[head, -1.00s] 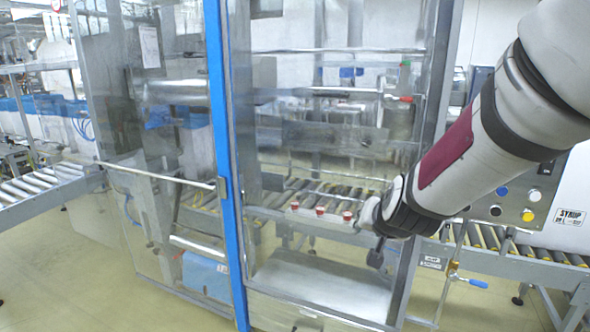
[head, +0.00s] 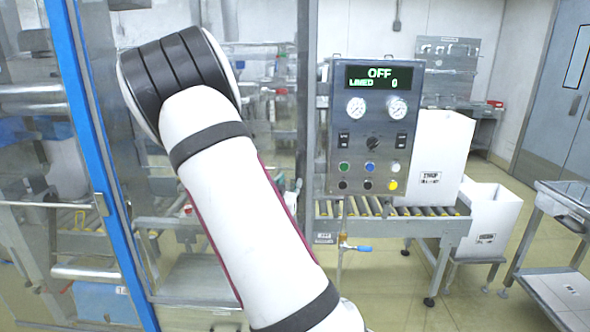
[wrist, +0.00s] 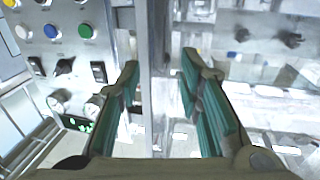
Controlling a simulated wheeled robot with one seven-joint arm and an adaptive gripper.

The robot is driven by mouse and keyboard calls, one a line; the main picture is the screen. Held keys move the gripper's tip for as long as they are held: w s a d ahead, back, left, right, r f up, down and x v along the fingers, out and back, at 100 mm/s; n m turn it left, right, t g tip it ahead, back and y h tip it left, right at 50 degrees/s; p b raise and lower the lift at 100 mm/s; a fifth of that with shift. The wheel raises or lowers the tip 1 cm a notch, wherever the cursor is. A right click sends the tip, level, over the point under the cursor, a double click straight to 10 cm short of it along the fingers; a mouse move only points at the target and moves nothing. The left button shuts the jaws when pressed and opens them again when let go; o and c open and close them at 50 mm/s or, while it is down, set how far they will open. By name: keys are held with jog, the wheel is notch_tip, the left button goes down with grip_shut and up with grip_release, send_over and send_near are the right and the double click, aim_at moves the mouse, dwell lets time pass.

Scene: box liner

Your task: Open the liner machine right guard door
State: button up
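The liner machine's right guard door (head: 268,100) is a clear panel in a metal frame, right of the blue post. It appears closed, though my arm hides much of it. Its handle cannot be made out. My gripper is hidden behind my arm in the head view. In the wrist view my gripper (wrist: 160,64) is open, with its two teal-padded fingers apart. A vertical metal post (wrist: 157,45) shows between and beyond the fingers. Whether it touches them cannot be told.
The control panel (head: 372,130) reading OFF stands right of the door and also shows upside down in the wrist view (wrist: 60,45). Below it are a roller conveyor (head: 385,208) and a blue-handled valve (head: 357,248). White boxes (head: 490,220) and open floor lie to the right.

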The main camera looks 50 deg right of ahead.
aim_at(297, 170)
jog(key=x, duration=1.1)
jog(key=shift+d+f+p, duration=0.1)
jog(key=shift+p, duration=0.25)
grip_shut()
